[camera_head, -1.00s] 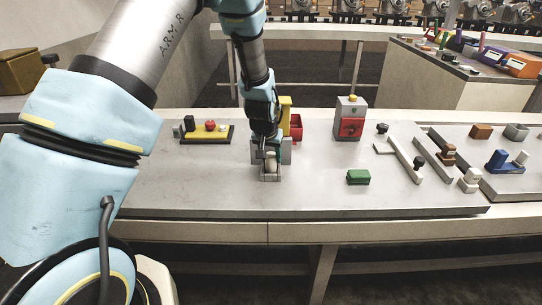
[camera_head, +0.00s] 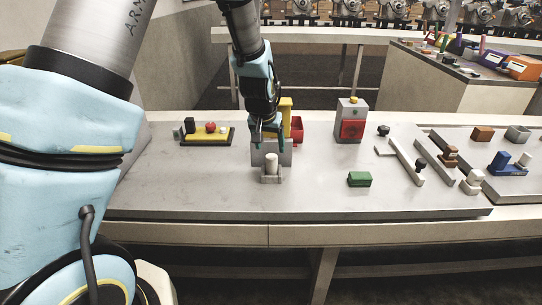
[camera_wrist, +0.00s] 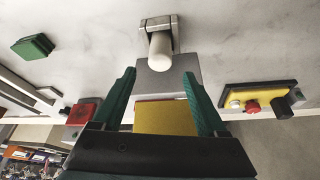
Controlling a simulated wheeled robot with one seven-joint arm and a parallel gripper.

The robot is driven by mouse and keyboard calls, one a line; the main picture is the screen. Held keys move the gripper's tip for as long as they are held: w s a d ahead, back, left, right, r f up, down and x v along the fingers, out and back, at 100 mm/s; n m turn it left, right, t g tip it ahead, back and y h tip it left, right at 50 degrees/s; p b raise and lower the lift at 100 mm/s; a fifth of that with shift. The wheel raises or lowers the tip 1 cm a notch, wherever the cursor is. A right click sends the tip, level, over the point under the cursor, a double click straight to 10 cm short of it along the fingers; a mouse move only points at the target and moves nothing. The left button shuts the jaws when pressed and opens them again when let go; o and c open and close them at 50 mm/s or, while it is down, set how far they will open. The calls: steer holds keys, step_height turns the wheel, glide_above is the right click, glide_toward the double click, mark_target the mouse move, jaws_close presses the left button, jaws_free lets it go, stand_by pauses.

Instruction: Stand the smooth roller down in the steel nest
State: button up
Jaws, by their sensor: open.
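The smooth roller (camera_head: 271,163) is a pale, off-white cylinder. It stands upright in the steel nest (camera_head: 271,179), a small grey open-topped holder on the table. In the wrist view the roller (camera_wrist: 160,46) shows end-on in the nest (camera_wrist: 160,20), beyond my fingertips. My gripper (camera_head: 266,140) is above and behind the roller, apart from it. In the wrist view its two green fingers (camera_wrist: 160,85) are spread wide with nothing between them touching. The roller's lower end is hidden inside the nest.
A grey block (camera_head: 285,152) stands just behind the nest, with a yellow post (camera_head: 286,108) and a red bin (camera_head: 297,128) beyond. A green block (camera_head: 359,179) lies to the right. A yellow panel with buttons (camera_head: 208,133) is at left. The front table is clear.

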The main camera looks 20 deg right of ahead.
steer(key=shift+b+v, duration=0.3)
steer(key=shift+v, duration=2.4)
steer(key=a+r+n+y, duration=0.2)
steer(key=a+n, duration=0.2)
steer(key=a, duration=1.6)
steer(key=s+a+n+g, duration=0.2)
steer(key=s+a, duration=0.5)
steer(key=a, duration=0.6)
steer(key=shift+s+a+n+y, duration=0.25)
steer(key=shift+a+n+y, duration=0.1)
steer(key=shift+n+y, duration=0.05)
